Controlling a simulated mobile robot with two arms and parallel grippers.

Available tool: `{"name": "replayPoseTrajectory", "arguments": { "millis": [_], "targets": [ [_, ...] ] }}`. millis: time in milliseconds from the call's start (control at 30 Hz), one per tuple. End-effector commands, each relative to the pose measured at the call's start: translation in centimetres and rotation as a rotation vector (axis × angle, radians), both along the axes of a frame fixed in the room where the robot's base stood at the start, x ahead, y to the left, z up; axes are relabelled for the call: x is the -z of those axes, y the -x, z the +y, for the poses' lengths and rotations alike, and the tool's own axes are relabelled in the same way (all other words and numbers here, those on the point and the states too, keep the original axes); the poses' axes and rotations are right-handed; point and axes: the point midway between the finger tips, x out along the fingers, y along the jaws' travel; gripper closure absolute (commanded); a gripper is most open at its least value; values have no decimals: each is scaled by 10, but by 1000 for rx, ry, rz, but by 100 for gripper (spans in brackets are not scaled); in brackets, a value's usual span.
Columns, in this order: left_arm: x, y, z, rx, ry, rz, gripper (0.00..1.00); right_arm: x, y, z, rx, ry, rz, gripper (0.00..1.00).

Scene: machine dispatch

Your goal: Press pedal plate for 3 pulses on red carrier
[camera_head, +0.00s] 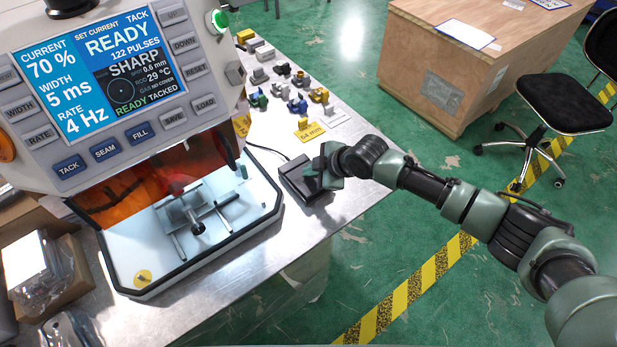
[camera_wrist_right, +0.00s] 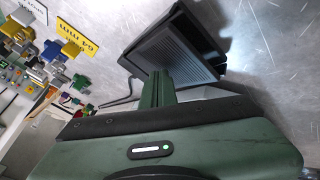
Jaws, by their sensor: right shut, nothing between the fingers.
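The black pedal (camera_head: 300,182) with a ribbed plate lies on the metal table, right of the machine; it also shows in the right wrist view (camera_wrist_right: 180,50). My right gripper (camera_head: 318,166) is shut and empty at the pedal's right side. In the right wrist view its fingers (camera_wrist_right: 158,85) overlap the pedal plate's near edge; I cannot tell whether they touch it. The machine's screen (camera_head: 100,68) reads READY, 122 PULSES, SHARP, TACK. A grey fixture (camera_head: 185,212) sits in the machine's chamber. I cannot make out a red carrier. My left gripper is not in view.
Several small coloured parts and yellow labels (camera_head: 308,131) stand on the table behind the pedal. A cardboard box (camera_head: 72,270) is at left. A wooden crate (camera_head: 440,95) and a black chair (camera_head: 560,103) stand on the green floor. Bare table lies in front of the pedal.

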Motion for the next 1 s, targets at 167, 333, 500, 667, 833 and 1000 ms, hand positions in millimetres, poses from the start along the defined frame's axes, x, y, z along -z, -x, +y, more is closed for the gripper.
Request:
{"name": "replayPoseTrajectory", "arguments": {
  "millis": [167,333,500,667,833,1000],
  "targets": [
    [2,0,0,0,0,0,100,5,1,-1,-1,2,3,100],
    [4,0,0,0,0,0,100,7,1,-1,1,3,3,100],
    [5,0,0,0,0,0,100,10,2,-1,1,4,4,100],
    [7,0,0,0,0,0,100,12,2,-2,1,5,5,100],
    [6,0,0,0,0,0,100,13,3,-2,0,5,6,100],
    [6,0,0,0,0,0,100,13,3,-2,0,6,7,100]
  ]
}}
